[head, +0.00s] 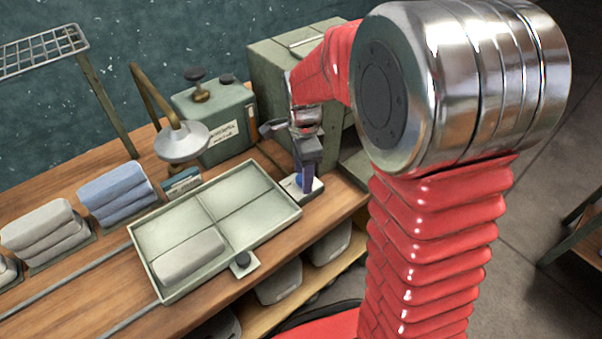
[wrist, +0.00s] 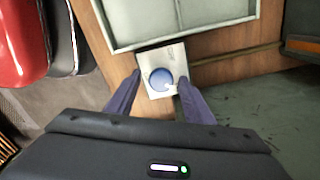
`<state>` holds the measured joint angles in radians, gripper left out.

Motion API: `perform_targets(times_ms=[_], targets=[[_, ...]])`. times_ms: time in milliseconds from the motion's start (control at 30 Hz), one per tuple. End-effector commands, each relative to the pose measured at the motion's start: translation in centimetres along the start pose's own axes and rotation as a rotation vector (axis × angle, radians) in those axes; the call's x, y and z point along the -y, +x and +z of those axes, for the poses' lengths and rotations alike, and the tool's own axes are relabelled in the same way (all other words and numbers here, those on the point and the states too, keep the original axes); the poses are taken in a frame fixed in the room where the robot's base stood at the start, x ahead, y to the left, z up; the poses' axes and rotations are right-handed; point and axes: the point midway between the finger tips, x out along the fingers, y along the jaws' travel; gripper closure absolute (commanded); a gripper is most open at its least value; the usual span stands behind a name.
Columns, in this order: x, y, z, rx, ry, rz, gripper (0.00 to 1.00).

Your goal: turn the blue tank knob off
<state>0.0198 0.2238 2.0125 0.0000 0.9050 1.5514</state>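The blue knob (wrist: 161,79) is round with a small pale mark near its lower right edge in the wrist view. It sits on a light square plate (wrist: 148,58) at the tray's corner. In the head view the knob (head: 300,181) is partly hidden by my fingers. My gripper (wrist: 159,84) points down at it, with its dark fingers apart, one on each side of the knob. In the head view my gripper (head: 307,163) is low over the plate. I cannot tell whether the fingers touch the knob.
A divided tray (head: 237,202) holding a grey folded cloth (head: 190,257) lies beside the plate. A green tank (head: 222,122), a lamp (head: 182,143) and a large green box (head: 268,72) stand behind. Folded blue cloths (head: 118,193) lie left.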

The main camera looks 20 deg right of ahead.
Motion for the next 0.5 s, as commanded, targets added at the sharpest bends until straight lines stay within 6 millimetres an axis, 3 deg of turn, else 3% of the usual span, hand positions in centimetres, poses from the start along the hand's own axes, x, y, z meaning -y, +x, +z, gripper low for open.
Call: perform_targets(times_ms=[500], targets=[[-0.09,-0.01,0.01,0.0,0.0,0.003,0.89]])
